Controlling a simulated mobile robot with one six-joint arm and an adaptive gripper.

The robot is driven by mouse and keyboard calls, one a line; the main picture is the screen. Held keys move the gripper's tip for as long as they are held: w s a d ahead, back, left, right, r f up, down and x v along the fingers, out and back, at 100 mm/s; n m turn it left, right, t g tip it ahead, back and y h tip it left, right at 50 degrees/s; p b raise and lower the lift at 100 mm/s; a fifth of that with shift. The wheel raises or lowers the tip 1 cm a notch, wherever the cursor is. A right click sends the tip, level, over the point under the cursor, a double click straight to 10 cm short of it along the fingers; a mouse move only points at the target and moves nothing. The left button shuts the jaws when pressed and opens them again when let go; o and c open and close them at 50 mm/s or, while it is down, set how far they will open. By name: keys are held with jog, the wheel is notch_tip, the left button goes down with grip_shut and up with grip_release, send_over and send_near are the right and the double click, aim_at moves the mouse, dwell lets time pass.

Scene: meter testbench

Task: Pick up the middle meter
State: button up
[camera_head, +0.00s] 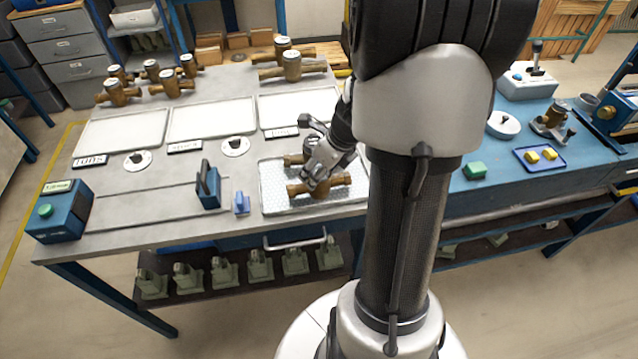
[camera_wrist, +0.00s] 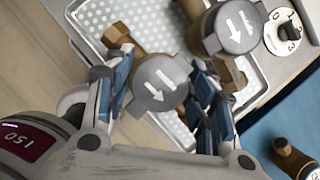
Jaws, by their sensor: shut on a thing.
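My gripper (camera_head: 316,172) points down over the dotted metal tray (camera_head: 274,201) at the right of the grey bench. It is shut on a brass meter with a round grey cap (camera_wrist: 157,84) that bears a white arrow. In the wrist view my blue-padded fingers (camera_wrist: 162,98) press on both sides of this cap. The meter's brass pipe ends also show in the head view (camera_head: 334,181). A second brass meter (camera_wrist: 235,27) is on the same tray, behind the held one in the head view (camera_head: 293,160). I cannot tell whether the held meter touches the tray.
Empty white trays (camera_head: 212,121) lie behind the dotted tray. Several meters (camera_head: 171,84) stand at the bench's back left, and two (camera_head: 292,66) at its back right. A blue clamp (camera_head: 208,186) is left of the dotted tray. A blue bench (camera_head: 500,185) adjoins on the right.

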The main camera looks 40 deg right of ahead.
grip_shut()
jog(key=shift+r, duration=0.1)
dwell(0.4)
